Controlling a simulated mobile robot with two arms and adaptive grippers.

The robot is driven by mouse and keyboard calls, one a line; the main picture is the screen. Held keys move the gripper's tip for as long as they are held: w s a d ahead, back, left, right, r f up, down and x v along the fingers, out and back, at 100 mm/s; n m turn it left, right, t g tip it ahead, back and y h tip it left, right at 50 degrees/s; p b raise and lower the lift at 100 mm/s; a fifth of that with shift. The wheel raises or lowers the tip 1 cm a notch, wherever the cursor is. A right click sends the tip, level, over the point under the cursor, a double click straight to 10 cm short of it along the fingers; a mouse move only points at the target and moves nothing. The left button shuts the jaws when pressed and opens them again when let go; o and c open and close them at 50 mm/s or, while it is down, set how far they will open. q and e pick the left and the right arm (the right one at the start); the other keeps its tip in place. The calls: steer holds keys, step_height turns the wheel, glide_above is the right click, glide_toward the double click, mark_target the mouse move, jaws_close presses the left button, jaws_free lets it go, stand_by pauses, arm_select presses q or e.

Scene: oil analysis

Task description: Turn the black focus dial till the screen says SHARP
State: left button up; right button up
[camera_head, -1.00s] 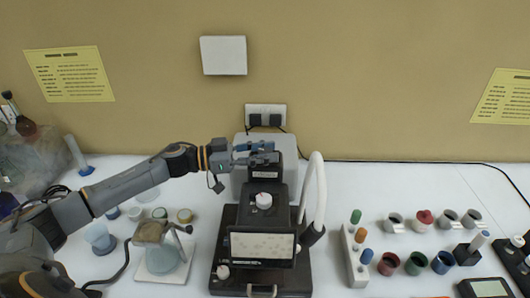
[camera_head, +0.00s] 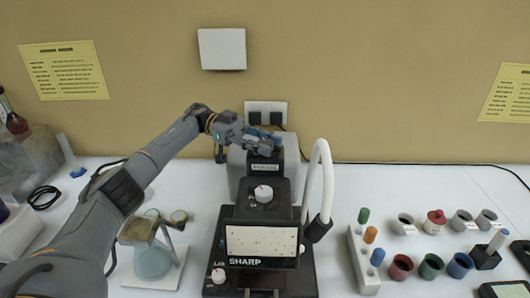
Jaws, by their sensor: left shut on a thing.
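The black instrument (camera_head: 283,190) stands on its dark base in the middle of the white table. Its screen (camera_head: 262,240) faces me and shows small crisp dark specks on a pale ground, with the word SHARP along its lower edge. My left gripper (camera_head: 268,144) reaches in from the left to the top of the instrument, above a small FOCUS label (camera_head: 265,167). It is shut on the black focus dial, which its fingers largely hide. A white knob (camera_head: 263,193) sits in front of the label. My right gripper is not in view.
A curved white tube (camera_head: 319,165) rises right of the instrument. A white rack with coloured-cap vials (camera_head: 362,262) and several small cups (camera_head: 432,266) stand further right. A glass vessel on a stand (camera_head: 153,262) is at the left, near my arm.

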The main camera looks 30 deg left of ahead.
mark_target(265, 141)
arm_select(q)
steer(key=shift+m+g+b, duration=0.35)
steer(key=shift+m+g, duration=0.05)
steer(key=shift+g, duration=0.3)
steer(key=o, duration=1.2)
steer(key=shift+c, duration=0.2)
step_height(265, 141, up, 10)
steer(key=shift+f, duration=0.1)
